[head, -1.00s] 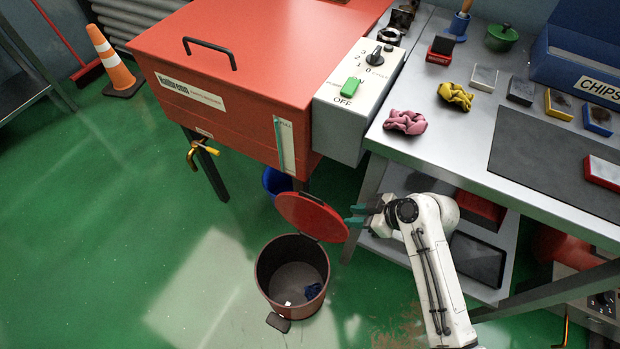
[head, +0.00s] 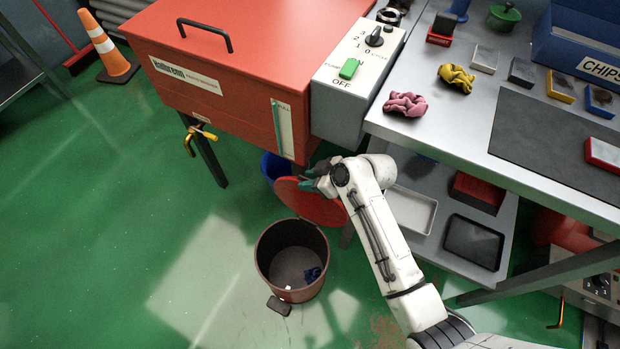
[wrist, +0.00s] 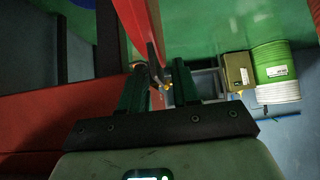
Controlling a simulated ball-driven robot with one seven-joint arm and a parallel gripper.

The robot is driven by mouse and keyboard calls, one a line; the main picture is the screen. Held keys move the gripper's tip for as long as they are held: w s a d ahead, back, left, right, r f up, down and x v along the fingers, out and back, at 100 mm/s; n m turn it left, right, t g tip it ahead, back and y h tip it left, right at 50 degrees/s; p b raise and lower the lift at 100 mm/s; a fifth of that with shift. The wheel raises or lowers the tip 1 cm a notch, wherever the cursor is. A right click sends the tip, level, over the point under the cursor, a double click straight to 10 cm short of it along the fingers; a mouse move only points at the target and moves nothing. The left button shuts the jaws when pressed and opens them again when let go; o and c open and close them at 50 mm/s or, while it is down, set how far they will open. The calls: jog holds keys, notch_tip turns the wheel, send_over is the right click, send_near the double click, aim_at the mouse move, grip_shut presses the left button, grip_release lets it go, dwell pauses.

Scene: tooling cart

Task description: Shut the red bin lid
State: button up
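The red bin (head: 292,291) stands on the green floor with its mouth open. A dark blue rag and a small white scrap lie inside. Its round red lid (head: 318,210) stands raised at the bin's back side, partly hidden by my arm. My gripper (head: 314,179) is at the lid's upper edge, its dark green fingers pointing left. The bin's pedal (head: 279,306) faces front.
A blue bin (head: 274,168) stands behind the lid. A red cabinet (head: 240,70) with a grey control box (head: 345,110) is above and behind. The steel cart (head: 455,150) is to the right, with trays on its lower shelf. Floor left of the bin is clear.

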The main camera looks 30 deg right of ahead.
jog(key=shift+w, duration=0.1)
jog(key=shift+c, duration=0.2)
grip_shut()
jog(key=shift+f, duration=0.1)
